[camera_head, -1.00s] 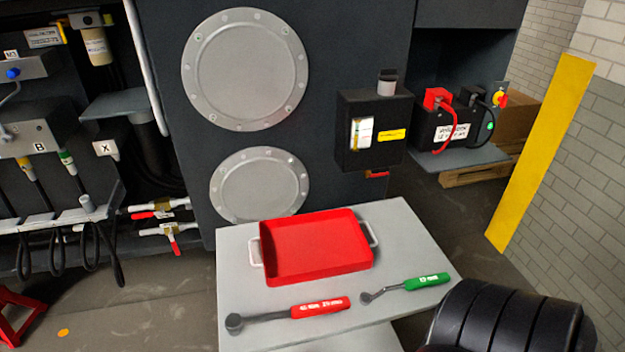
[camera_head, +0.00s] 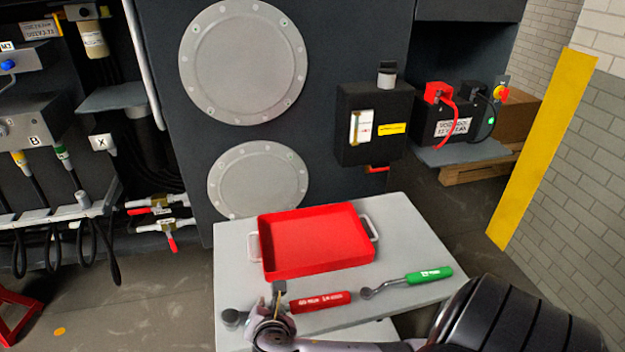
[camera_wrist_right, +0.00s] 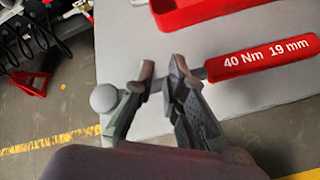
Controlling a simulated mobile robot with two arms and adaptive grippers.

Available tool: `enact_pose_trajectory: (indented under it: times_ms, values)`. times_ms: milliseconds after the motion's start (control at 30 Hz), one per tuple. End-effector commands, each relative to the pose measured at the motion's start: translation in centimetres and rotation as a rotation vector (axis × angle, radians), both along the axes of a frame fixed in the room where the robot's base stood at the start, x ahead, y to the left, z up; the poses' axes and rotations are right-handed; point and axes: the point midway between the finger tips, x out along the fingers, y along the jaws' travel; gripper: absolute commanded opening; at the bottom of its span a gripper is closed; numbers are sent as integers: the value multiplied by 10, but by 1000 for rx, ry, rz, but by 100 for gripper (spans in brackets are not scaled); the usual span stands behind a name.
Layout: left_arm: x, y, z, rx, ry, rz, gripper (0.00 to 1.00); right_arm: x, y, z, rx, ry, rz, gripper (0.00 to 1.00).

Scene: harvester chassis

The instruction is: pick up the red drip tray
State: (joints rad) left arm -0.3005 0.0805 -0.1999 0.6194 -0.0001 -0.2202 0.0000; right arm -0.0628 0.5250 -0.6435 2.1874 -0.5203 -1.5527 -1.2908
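The red drip tray (camera_head: 318,243) lies flat on the light grey table, with a pale handle at its left and right ends. Its red corner also shows at the top of the right wrist view (camera_wrist_right: 190,10). My right gripper (camera_head: 277,292) is in front of the tray's near left side, over the red-handled torque wrench (camera_head: 320,302). In the right wrist view my right gripper (camera_wrist_right: 160,72) has its fingers apart, with the wrench's shaft seen beyond them. I see no contact with the tray. My left gripper is not in view.
The grey table (camera_head: 408,228) also holds a green-handled wrench (camera_head: 428,276) right of the red one. The dark chassis with round covers stands behind the table. A black box (camera_head: 375,125) juts out above its back right.

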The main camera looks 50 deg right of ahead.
Motion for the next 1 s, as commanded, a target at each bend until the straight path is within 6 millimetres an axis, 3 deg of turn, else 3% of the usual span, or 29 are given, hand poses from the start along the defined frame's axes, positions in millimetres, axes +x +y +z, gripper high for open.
enact_pose_trajectory:
  times_ms: [100, 300, 467, 800, 1000]
  values:
    - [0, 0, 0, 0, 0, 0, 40, 24, -14, 17, -282, 19, 150, 12]
    - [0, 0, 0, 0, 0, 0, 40, 41, -26, 31, -532, 52, 258, 12]
    - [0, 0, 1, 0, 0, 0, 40, 57, -36, 26, -558, 58, 267, 12]
    - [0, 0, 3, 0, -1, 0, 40, 113, -73, -3, -552, 58, 265, 12]
    - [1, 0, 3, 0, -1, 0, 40, 133, -85, -13, -548, 57, 267, 12]
